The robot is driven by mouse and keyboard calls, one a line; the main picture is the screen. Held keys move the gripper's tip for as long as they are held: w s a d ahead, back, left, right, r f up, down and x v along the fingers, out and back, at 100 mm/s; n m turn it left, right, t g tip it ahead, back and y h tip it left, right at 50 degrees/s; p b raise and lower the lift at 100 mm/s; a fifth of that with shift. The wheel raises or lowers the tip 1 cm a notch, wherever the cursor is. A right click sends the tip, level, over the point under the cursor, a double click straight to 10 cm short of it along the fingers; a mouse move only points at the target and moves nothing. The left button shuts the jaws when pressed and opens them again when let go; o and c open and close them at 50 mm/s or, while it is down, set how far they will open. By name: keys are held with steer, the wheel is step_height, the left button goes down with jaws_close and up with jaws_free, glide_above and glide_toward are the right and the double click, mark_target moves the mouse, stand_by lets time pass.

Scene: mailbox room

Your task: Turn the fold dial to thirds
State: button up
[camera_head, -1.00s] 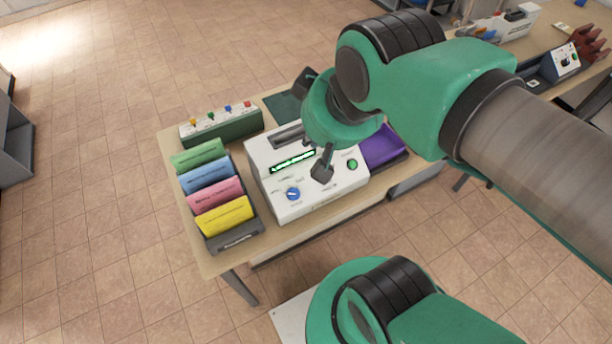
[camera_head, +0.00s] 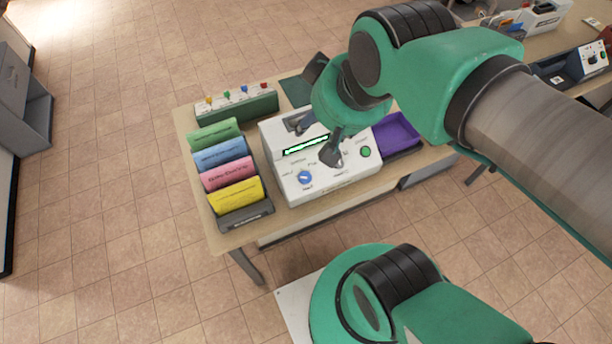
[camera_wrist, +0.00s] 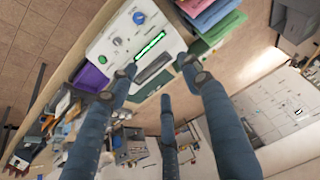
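A white machine (camera_head: 290,190) stands on the table, with a blue dial (camera_head: 304,178), a green button (camera_head: 365,151) and a lit green strip display (camera_head: 305,146). In the wrist view, the blue dial (camera_wrist: 138,17) and a smaller dark dial (camera_wrist: 117,42) show on its panel; the labels are too small to read, so I cannot tell which is the fold dial. My gripper (camera_head: 325,140) hangs above the machine, its dark fingers hiding part of the panel. In the wrist view, my gripper's fingers (camera_wrist: 158,68) are spread with nothing between them. No finger visibly touches a dial.
A rack with green, blue, pink and yellow bundles (camera_head: 236,196) stands left of the machine. A green box with coloured knobs (camera_head: 236,106) is behind it. A purple tray (camera_head: 395,133) adjoins the machine's right side. Another table with equipment (camera_head: 560,75) is at the upper right.

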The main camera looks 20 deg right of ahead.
steer(key=w+a+f+n+y+p, duration=0.2)
steer(key=w+a+f+p, duration=0.3)
steer(key=w+a+f, duration=0.1)
steer(key=n+h+p, duration=0.2)
steer(key=h+p, duration=0.2)
steer(key=p, duration=0.7)
glide_toward(306, 178)
steer(key=d+v, duration=0.1)
steer(key=v, duration=0.4)
steer(key=shift+a+r, duration=0.1)
steer(key=shift+a, duration=0.5)
steer(key=shift+w+b, duration=0.1)
steer(key=shift+b, duration=0.2)
steer(key=b+x, duration=0.5)
steer(key=x, duration=0.8)
steer(key=shift+d+f, duration=0.1)
steer(key=shift+f, duration=0.25)
